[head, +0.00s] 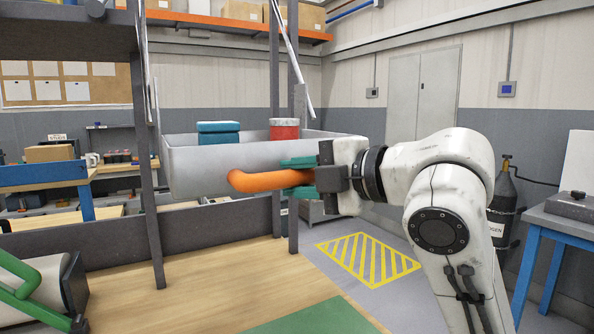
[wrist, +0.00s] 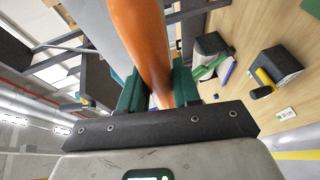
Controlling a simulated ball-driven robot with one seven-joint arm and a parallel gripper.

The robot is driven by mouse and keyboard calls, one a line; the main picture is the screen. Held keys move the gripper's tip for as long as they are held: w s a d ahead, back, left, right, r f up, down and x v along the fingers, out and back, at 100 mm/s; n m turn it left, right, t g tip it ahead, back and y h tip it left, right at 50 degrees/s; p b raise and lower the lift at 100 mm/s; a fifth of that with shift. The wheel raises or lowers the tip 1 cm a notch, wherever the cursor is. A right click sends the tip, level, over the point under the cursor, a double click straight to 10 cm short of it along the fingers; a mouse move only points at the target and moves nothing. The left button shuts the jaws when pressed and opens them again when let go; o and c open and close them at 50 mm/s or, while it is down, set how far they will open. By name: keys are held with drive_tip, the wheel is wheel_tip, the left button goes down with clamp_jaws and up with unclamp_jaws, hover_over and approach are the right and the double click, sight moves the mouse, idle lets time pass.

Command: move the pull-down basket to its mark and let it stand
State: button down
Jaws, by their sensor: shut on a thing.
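The pull-down basket (head: 205,165) is a grey, open-topped tray hanging on light-coloured arms between dark rack posts. It is raised above the wooden surface and looks about level. An orange bar handle (head: 258,181) runs along its front. My gripper (head: 299,177) is shut on this handle near its right part, with teal fingers above and below it. In the wrist view the orange handle (wrist: 140,35) passes between my teal fingers (wrist: 158,92). A teal stack (head: 218,133) and a red tin (head: 284,129) are in the basket. I cannot tell which marking is the basket's mark.
A dark rail (head: 95,221) crosses behind the wooden surface (head: 215,275), which carries a green patch (head: 318,318). A yellow-hatched floor area (head: 367,260) lies behind. A roller with a green frame (head: 35,295) stands at the left. A blue-legged bench (head: 565,222) is at the right.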

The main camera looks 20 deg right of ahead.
drive_tip(key=shift+s+f, duration=0.15)
drive_tip(key=shift+f, duration=0.15)
drive_tip(key=c, duration=0.9)
unclamp_jaws()
drive_tip(key=v, duration=1)
drive_tip(key=shift+s+d+r, duration=0.15)
drive_tip(key=shift+s+r, duration=0.05)
drive_tip(key=shift+s, duration=0.15)
